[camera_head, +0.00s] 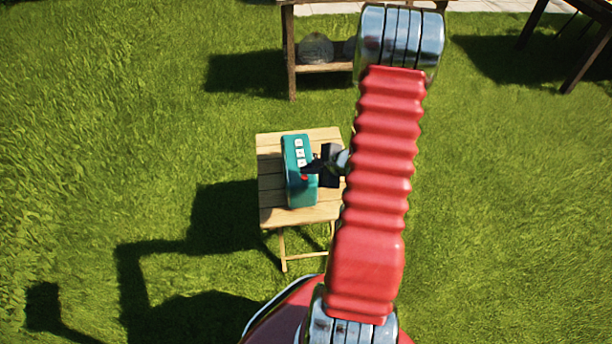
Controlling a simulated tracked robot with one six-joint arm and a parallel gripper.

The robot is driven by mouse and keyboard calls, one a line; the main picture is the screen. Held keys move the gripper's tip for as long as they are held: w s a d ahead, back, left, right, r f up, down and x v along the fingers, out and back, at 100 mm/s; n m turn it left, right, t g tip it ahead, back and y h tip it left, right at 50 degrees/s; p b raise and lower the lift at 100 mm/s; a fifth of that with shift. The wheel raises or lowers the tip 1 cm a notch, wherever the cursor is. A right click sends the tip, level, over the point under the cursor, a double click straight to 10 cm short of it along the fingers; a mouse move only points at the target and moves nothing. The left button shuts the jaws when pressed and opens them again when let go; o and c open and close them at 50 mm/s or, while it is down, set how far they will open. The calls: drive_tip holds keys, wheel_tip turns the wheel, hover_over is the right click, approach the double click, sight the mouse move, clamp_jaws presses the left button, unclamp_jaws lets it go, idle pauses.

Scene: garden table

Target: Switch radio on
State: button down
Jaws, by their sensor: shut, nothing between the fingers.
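A teal radio (297,187) stands on a small slatted wooden table (270,212) in the head view. My gripper (308,170) is shut and empty. Its dark fingers reach in from the right, and the tips are over the radio's top, close to the lower white button and the red spot. I cannot tell whether the tips touch the radio. The gripper hides part of the radio's right side and top.
My red arm covers the right edge of the small table. A wooden bench (290,50) with round grey objects (316,48) on its lower shelf stands behind. Another dark wooden piece (590,60) is at the upper right. Open grass (100,120) surrounds the table.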

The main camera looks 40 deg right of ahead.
sight(307, 180)
drive_tip(key=shift+r, duration=2.8)
drive_tip(key=s+a+r+n+g+y, duration=0.1)
drive_tip(key=s+a+r+n+g, duration=0.1)
drive_tip(key=s+a+r+n, duration=0.3)
drive_tip(key=a+r+n+g+y, duration=0.1)
drive_tip(key=a+n+g, duration=0.15)
drive_tip(key=a, duration=0.45)
drive_tip(key=s+a+r+n+g+y, duration=0.1)
drive_tip(key=s+a+r+n, duration=0.2)
drive_tip(key=a+n, duration=0.2)
drive_tip(key=s+a+r+n+t+h, duration=0.1)
drive_tip(key=s+a+r+n+h, duration=0.1)
drive_tip(key=a+r+n, duration=0.4)
drive_tip(key=s+a+r+n+t+h, duration=0.1)
drive_tip(key=s+a+r+n, duration=0.4)
drive_tip(key=r, duration=0.7)
drive_tip(key=a+n+h, duration=0.1)
drive_tip(key=a+n, duration=0.1)
drive_tip(key=a, duration=0.1)
drive_tip(key=shift+r, duration=0.35)
